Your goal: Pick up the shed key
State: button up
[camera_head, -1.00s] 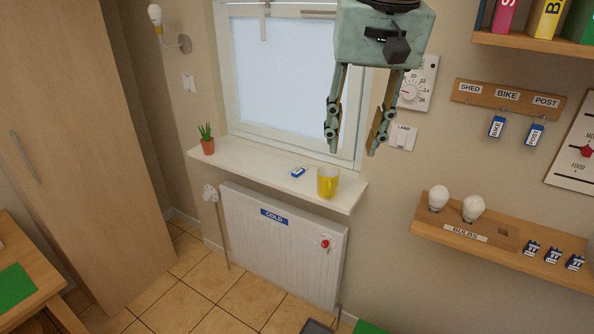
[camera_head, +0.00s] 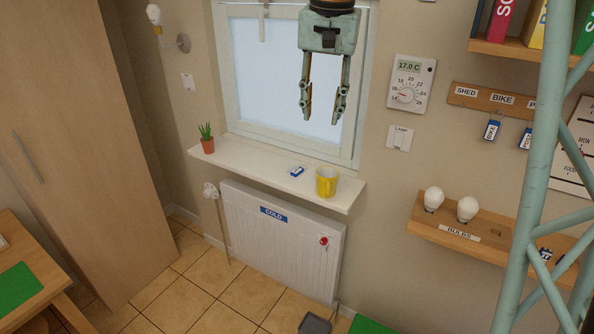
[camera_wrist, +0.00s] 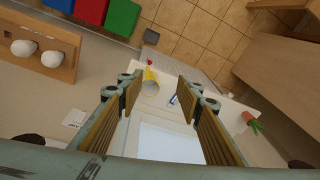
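A small blue-and-white key tag (camera_head: 297,171) lies on the white window sill (camera_head: 240,160), left of the yellow mug. Its lettering is too small to read. On the key rack (camera_head: 480,97), the place under SHED shows no tag, while blue tags hang under BIKE and POST. My gripper (camera_head: 321,118) is open and empty, pointing down in front of the window, above the sill and apart from it. In the wrist view, the blue tag (camera_wrist: 173,100) shows between the fingers of my gripper (camera_wrist: 158,80), nearer the right finger.
The yellow mug (camera_head: 326,182) stands right of the tag. A potted plant (camera_head: 206,138) stands at the sill's left end. A radiator (camera_head: 280,240) is below. The bulb shelf (camera_head: 430,228) is at right, partly covered by my own lattice structure.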

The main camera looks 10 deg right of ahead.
jog(key=w+f+m+p, duration=0.15)
jog(key=w+f, duration=0.25)
jog(key=w, duration=0.4)
jog(key=w+f+m+p, duration=0.15)
jog(key=w+f, duration=0.25)
jog(key=w, duration=0.5)
jog(key=m+g+p, duration=0.1)
jog(key=g+p, duration=0.1)
jog(key=p, duration=0.2)
send_over(297, 170)
notch_tip(297, 170, down, 14)
jog(key=shift+f, duration=0.15)
jog(key=shift+f, duration=0.1)
jog(key=shift+f+p, duration=0.4)
jog(key=shift+f, duration=3.8)
jog(key=shift+f, duration=0.1)
jog(key=shift+f+p, duration=0.6)
jog(key=shift+f, duration=1.95)
